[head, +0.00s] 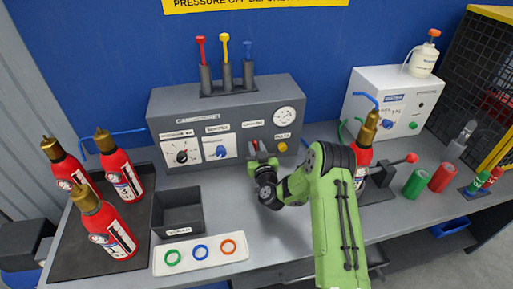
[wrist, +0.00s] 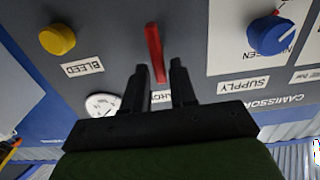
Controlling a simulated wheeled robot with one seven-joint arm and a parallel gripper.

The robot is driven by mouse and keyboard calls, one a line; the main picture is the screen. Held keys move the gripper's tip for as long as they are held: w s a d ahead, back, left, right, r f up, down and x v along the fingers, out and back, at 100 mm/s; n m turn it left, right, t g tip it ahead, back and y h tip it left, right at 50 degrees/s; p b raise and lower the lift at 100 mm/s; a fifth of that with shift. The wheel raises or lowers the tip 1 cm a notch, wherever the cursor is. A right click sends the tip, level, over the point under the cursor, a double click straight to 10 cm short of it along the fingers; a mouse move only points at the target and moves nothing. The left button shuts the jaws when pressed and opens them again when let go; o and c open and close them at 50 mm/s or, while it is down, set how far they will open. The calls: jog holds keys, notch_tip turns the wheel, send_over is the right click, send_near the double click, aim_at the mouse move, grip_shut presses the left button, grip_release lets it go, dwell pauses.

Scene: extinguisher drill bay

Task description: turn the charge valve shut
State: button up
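The charge valve's red lever (wrist: 154,50) stands out on the grey panel in the wrist view, long and nearly upright in the picture, with a slight tilt. Its label is partly hidden behind my fingers. My gripper (wrist: 160,75) is open. Its two black fingertips lie either side of the lever's lower end in the picture, with gaps showing; I cannot tell how deep they reach. In the head view my gripper (head: 260,157) is at the panel's front, below the round gauge, and my arm hides part of the valve area.
The grey panel (head: 180,115) also carries a yellow bleed knob (wrist: 57,39), a blue supply knob (wrist: 271,35) and a gauge (head: 285,117). A red extinguisher (head: 364,155) stands close right of my arm. A dark bin (head: 178,214) and a ring tray (head: 200,252) are left.

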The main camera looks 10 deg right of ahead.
grip_shut()
jog(key=m+b, duration=0.1)
jog(key=m, duration=0.1)
jog(key=d+m+b, duration=0.1)
jog(key=m, duration=0.2)
jog(key=m+b, duration=0.1)
jog(key=m, duration=0.2)
jog(key=shift+d+f+b, duration=0.2)
jog(key=shift+f+b, duration=0.15)
jog(key=m, duration=0.3)
jog(key=f+m, duration=0.1)
jog(key=m, duration=0.2)
jog(key=m+b, duration=0.1)
jog(key=m, duration=0.2)
jog(key=shift+d+f+m, duration=0.15)
jog(key=shift+d+m, duration=0.15)
jog(key=shift+m, duration=0.1)
